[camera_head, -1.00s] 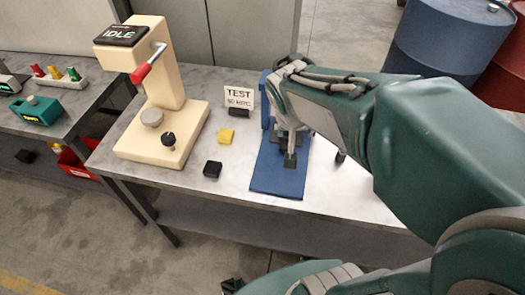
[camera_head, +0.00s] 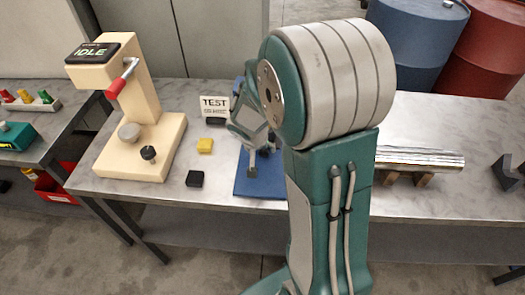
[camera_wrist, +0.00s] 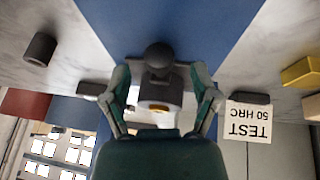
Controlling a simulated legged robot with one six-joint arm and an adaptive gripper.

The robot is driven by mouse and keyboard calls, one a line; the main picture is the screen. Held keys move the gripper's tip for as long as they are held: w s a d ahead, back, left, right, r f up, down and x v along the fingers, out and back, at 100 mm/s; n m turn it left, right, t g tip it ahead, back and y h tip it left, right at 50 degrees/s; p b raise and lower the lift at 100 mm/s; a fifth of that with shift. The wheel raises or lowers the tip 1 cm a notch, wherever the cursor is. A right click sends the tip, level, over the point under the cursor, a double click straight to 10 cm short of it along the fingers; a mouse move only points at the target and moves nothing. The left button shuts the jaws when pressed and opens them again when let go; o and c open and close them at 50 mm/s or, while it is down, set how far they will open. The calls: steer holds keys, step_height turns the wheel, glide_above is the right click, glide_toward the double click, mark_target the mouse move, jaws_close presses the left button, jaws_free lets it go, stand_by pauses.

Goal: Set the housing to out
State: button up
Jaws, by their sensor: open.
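No part is labelled housing, and I cannot tell for sure which one it is. A blue device has a flat blue base (camera_head: 258,184), which shows as a blue strip in the wrist view (camera_wrist: 220,25). In the head view my gripper (camera_head: 256,150) is over the blue base, and my arm hides much of the device.
A cream tester (camera_head: 145,125) with an IDLE screen and red-gripped lever stands left. A yellow block (camera_head: 205,146), a black block (camera_head: 195,179) and a TEST card (camera_head: 214,105) are close by. A metal bar (camera_head: 420,157) rests on blocks at right. Barrels (camera_head: 415,40) stand behind.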

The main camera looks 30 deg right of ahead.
steer(key=shift+x, duration=1.15)
jaws_close()
